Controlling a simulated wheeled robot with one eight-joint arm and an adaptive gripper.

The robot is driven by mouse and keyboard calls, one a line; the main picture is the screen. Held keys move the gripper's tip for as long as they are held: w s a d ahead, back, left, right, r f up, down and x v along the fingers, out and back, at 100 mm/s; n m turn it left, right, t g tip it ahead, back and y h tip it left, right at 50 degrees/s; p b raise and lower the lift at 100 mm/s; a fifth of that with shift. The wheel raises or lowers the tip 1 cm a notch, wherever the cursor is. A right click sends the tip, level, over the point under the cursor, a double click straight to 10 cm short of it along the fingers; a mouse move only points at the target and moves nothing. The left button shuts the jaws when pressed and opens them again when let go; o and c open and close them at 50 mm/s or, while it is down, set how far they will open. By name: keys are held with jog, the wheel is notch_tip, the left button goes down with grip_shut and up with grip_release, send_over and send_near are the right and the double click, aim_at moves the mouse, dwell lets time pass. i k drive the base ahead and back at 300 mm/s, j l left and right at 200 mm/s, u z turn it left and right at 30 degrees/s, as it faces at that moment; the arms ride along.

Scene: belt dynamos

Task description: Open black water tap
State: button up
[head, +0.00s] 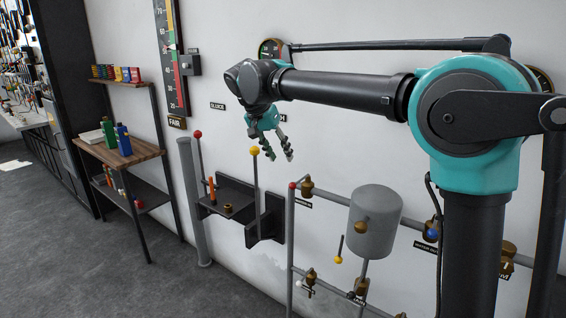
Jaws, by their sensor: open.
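My gripper (280,156) is open and empty. It hangs in the air in front of the white wall, fingers pointing down, above and left of the pipework. A small brass valve with a dark handle (353,295) sits low on the pipes, below the grey tank; it looks like the black water tap. It is small and partly unclear, so its handle position cannot be told. My gripper is well apart from it.
A grey tank (373,222) and brass valves with red, yellow, blue and white handles surround the tap. Upright levers with red (197,134) and yellow (255,151) knobs stand left. A wooden shelf (119,153) holds books and bottles.

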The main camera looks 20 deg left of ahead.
aim_at(351, 295)
jog(key=k+j, duration=0.8)
jog(key=j, duration=0.15)
